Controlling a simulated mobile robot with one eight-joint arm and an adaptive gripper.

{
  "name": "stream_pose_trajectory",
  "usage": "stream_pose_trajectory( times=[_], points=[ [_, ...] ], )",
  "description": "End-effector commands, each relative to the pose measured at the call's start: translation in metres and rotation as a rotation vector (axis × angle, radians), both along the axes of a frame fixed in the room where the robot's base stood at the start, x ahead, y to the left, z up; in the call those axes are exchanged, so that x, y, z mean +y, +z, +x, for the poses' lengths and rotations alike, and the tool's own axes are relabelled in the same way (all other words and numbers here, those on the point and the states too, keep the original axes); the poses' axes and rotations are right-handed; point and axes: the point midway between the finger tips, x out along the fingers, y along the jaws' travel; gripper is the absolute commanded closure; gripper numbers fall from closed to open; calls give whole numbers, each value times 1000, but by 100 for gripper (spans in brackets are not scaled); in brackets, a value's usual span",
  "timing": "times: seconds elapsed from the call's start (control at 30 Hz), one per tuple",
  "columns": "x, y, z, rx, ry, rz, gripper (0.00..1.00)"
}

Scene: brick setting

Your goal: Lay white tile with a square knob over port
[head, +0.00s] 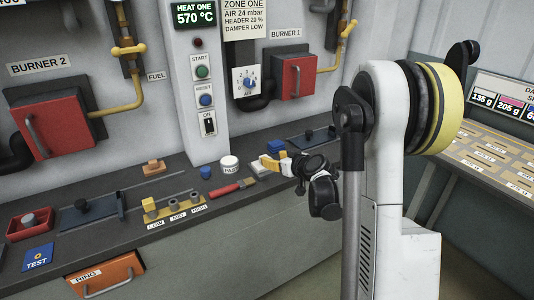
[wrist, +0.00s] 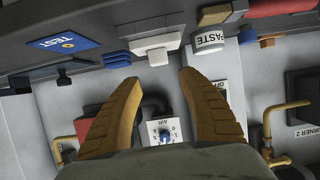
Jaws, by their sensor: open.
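A white tile with a square knob (wrist: 157,44) lies on the dark counter, just beyond my fingertips in the wrist view. In the head view a white piece, likely the same tile (head: 258,169), shows beside my fingers, partly hidden by them. My gripper (wrist: 160,80) is open and empty, its two yellow fingers apart and roughly lined up with the tile, not visibly touching it. In the head view my gripper (head: 277,162) is low over the counter, right of the paste jar. I cannot identify the port for certain in either view.
The paste jar (head: 229,163) stands close left of the tile, with a red-handled brush (head: 232,188) in front. A blue ridged block (wrist: 116,57) is on the tile's other side. A yellow LOW/MID/HIGH rack (head: 172,210) sits further left. The panel wall rises behind.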

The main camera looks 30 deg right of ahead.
Motion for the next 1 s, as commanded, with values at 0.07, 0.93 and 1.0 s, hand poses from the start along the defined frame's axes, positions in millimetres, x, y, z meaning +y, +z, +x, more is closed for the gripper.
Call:
stream_pose_trajectory(
  times=[0.07,0.93,1.0],
  points=[
    [-1,9,-16,-1,-3,2,53],
    [205,90,-225,447,62,38,53],
    [214,88,-255,487,42,27,53]
  ],
)
